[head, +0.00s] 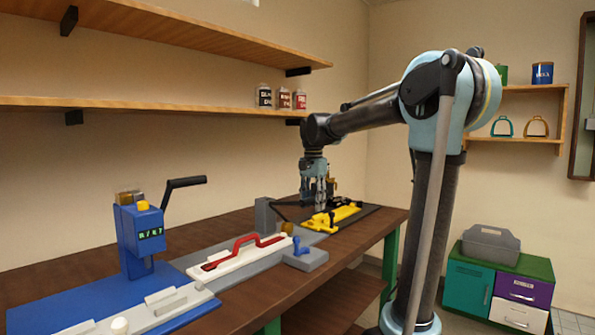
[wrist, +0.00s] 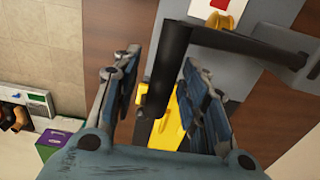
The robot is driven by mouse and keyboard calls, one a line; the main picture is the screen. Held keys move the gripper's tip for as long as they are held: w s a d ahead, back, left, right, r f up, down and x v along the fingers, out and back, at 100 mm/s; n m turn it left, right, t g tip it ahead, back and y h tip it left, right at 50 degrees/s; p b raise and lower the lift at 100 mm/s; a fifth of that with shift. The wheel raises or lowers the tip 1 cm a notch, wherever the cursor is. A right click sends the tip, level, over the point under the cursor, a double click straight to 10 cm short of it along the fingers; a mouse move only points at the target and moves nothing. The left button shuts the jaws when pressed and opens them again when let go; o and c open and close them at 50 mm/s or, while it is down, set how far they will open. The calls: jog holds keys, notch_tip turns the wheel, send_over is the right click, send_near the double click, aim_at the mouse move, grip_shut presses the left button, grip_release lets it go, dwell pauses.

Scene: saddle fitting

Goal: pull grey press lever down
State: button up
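The grey press (head: 266,214) stands on the bench beyond the white part with the red handle. Its dark lever (head: 287,204) reaches right toward my gripper (head: 319,204). In the wrist view, the lever's thick black grip (wrist: 168,75) lies between the two fingers of my gripper (wrist: 155,90), and its arm runs right to the press (wrist: 238,85). The fingers stand apart, with a clear gap at the left finger. The right finger is close to the grip; I cannot tell whether it touches.
A yellow fixture (head: 342,215) lies below my gripper. A grey block with a blue clamp (head: 303,257) sits nearer. A blue press (head: 140,235) with its own black lever stands at the left. A shelf (head: 150,104) runs along the wall above the bench.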

jog(key=shift+r, duration=2.75)
jog(key=shift+s, duration=0.1)
